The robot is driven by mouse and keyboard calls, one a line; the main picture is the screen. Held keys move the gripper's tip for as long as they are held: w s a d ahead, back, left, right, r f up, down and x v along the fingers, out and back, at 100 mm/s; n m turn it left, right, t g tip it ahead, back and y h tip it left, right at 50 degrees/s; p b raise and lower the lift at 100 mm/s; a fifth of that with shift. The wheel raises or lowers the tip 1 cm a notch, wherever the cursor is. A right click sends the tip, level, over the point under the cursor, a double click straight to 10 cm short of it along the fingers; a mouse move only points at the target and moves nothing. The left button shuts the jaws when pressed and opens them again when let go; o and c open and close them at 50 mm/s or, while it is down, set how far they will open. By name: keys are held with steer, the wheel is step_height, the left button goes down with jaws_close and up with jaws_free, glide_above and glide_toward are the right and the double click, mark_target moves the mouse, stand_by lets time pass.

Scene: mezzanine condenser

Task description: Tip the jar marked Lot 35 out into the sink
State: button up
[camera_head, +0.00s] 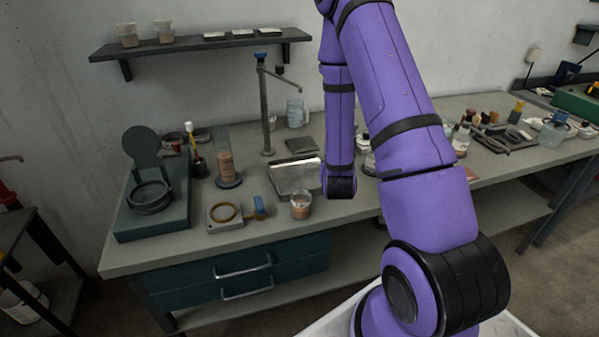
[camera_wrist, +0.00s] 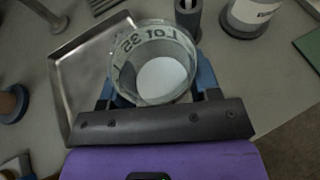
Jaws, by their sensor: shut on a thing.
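The glass jar marked Lot 35 (camera_wrist: 136,55) is in the wrist view, its lettering reading reversed. A pale round patch shows inside it; I cannot tell whether that is its contents or its base. My gripper (camera_wrist: 157,84) is shut on the jar, with a blue finger on either side. The metal sink (camera_wrist: 84,62) lies to the left, and the jar overlaps its right side in this view. In the head view the shallow sink (camera_head: 292,180) is set in the bench just left of my wrist. My fingers and the held jar are hidden there.
A tall tap (camera_head: 265,112) stands behind the sink. A beaker with reddish contents (camera_head: 301,207) stands at the sink's front edge. A dark cylinder (camera_wrist: 188,16) and a white labelled jar (camera_wrist: 249,14) stand right of the held jar. A wall shelf (camera_head: 200,45) is above.

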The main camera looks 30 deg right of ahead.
steer(key=shift+w, duration=0.1)
steer(key=shift+w+a+f+n+g, duration=0.3)
steer(key=shift+w+f+n+g, duration=0.2)
steer(key=shift+n+g, duration=0.15)
steer(key=shift+w+a+r+n+g, duration=0.3)
steer(key=shift+w+r+n+g, duration=0.1)
steer(key=shift+w+n+g, duration=0.15)
steer(key=shift+w+a+f+n+g+h, duration=0.25)
steer(key=shift+w+f+n+g+h, duration=0.15)
steer(key=shift+n, duration=0.1)
steer(key=shift+w+a+r+n+g, duration=0.35)
steer(key=shift+w+n+g, duration=0.15)
steer(key=shift+w, duration=0.1)
steer(key=shift+f+n+g+h, duration=0.3)
steer(key=shift+h, duration=0.2)
steer(key=shift+w+f, duration=0.1)
steer(key=shift+f, duration=0.05)
steer(key=shift+r+n+g+h+p, duration=0.3)
steer(key=shift+r+n+g+h, duration=0.35)
steer(key=shift+n+g, duration=0.5)
stand_by(0.3)
steer(key=shift+w+a+f+n+g+h, duration=0.1)
steer(key=shift+f+n+g+h, duration=0.25)
steer(key=shift+n+g, duration=0.15)
stand_by(0.9)
